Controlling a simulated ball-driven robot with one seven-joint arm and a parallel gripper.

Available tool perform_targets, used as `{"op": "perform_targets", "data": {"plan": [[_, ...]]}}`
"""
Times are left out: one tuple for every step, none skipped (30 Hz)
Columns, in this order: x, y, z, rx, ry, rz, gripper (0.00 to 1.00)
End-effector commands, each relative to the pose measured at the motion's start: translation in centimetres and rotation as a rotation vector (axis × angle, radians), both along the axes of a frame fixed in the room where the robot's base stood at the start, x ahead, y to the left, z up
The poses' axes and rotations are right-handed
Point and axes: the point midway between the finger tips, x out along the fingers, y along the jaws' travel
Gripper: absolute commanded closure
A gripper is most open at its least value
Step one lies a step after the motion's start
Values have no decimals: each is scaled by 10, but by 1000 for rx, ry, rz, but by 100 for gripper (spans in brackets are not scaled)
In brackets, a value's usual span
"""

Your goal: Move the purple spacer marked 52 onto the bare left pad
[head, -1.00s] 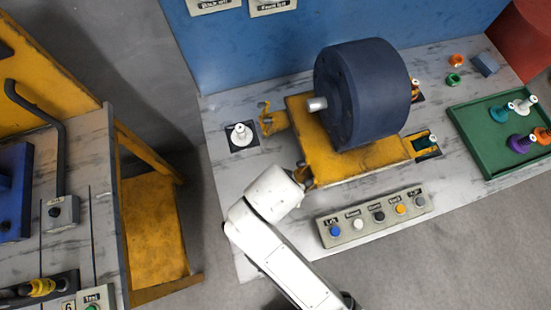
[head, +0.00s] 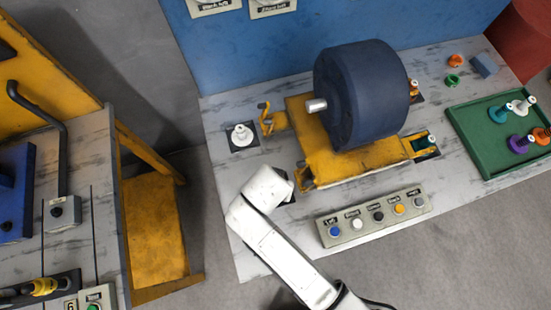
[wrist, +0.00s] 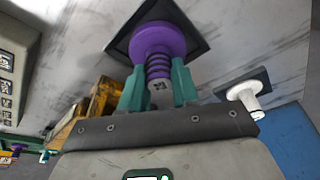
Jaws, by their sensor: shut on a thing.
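In the wrist view a purple spacer (wrist: 152,38) with a wide flange and ribbed stem sits between the teal fingers of my gripper (wrist: 158,88). The gripper is shut on its stem. The flange overlaps a dark square pad (wrist: 192,32) on the grey bench; I cannot tell whether it touches the pad. The number on the spacer is not readable. In the head view my white wrist hides the fingers and the spacer, and only a dark corner of that pad (head: 291,198) shows beside it.
A white spacer (head: 241,137) stands on another pad behind. The yellow motor mount (head: 345,165) with the dark drum (head: 362,95) is close to the right. A button panel (head: 375,218) lies in front. A green tray (head: 470,135) holds several spacers, one purple (head: 518,143).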

Motion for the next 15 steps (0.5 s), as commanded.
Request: {"op": "perform_targets", "data": {"plan": [[0,0,-2,0,-1,0,100],[0,0,-1,0,0,0,67],[0,0,-1,0,0,0,63],[0,0,-1,0,0,0,60],[0,0,-1,0,0,0,58],[0,0,-1,0,0,0,54],[0,0,-1,0,0,0,51],[0,0,-1,0,0,0,48],[0,0,-1,0,0,0,44],[0,0,-1,0,0,0,44],[0,0,-1,0,0,0,44],[0,0,-1,0,0,0,44],[0,0,-1,0,0,0,44],[0,0,-1,0,0,0,44],[0,0,-1,0,0,0,44]]}}
